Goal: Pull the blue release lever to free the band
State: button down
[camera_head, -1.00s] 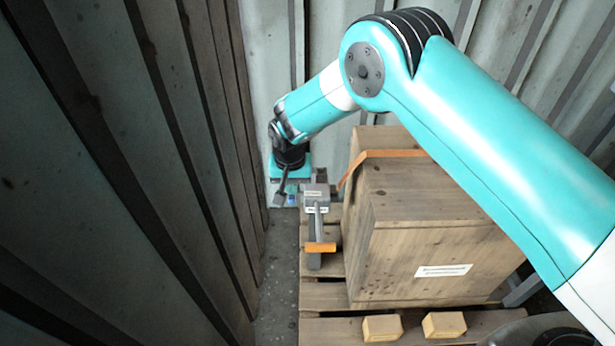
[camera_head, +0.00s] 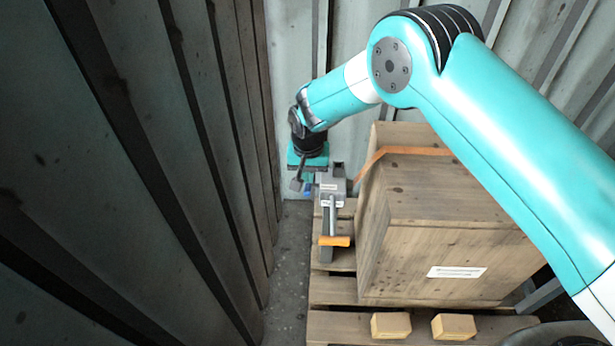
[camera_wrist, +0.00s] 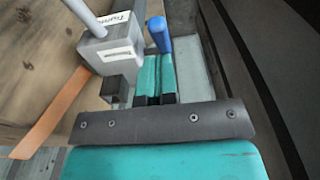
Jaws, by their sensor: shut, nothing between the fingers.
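A grey tensioner block (camera_head: 333,188) with white labels stands at the left side of the wooden crate (camera_head: 430,250); it also shows in the wrist view (camera_wrist: 112,50). The orange band (camera_head: 405,151) runs from near the block over the crate and crosses the left of the wrist view (camera_wrist: 48,115). The blue release lever (camera_head: 308,191) is small beside the block. In the wrist view the blue lever (camera_wrist: 158,35) stands just beyond my fingertips. My gripper (camera_wrist: 157,60) is shut, its teal fingers side by side and empty. I cannot tell whether they touch the lever.
A grey handle with an orange grip (camera_head: 334,241) extends from the block toward the front. The crate rests on a pallet (camera_head: 345,325) with two small wooden blocks (camera_head: 391,325) in front. Corrugated walls (camera_head: 150,160) close in at left and back, with a narrow floor strip (camera_head: 290,270) between.

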notch_tip(320, 180, up, 5)
jog(key=w+p, duration=0.2)
notch_tip(320, 180, up, 8)
send_over(308, 188)
jog(key=s+d+r+n+y, duration=0.15)
jog(key=s+d+r, duration=0.25)
jog(key=r, duration=0.4)
jog(key=s+d+r+n+y, duration=0.1)
jog(key=s+d+r+n, duration=0.2)
jog(key=s, duration=0.7)
jog(key=s+d+r+n+g+y+p, duration=0.1)
jog(key=s+d+r, duration=0.35)
jog(key=s, duration=0.45)
jog(key=s+d+r+n+y, duration=0.1)
jog(key=s+d+r+n, duration=0.2)
jog(key=s, duration=0.7)
notch_tip(308, 188, up, 17)
jog(key=p, duration=1.6)
jog(key=shift+w+a+r, duration=0.2)
jog(key=shift+w+a, duration=0.05)
jog(key=shift+a, duration=0.15)
jog(key=shift+f+m, duration=0.1)
jog(key=shift+m, duration=0.15)
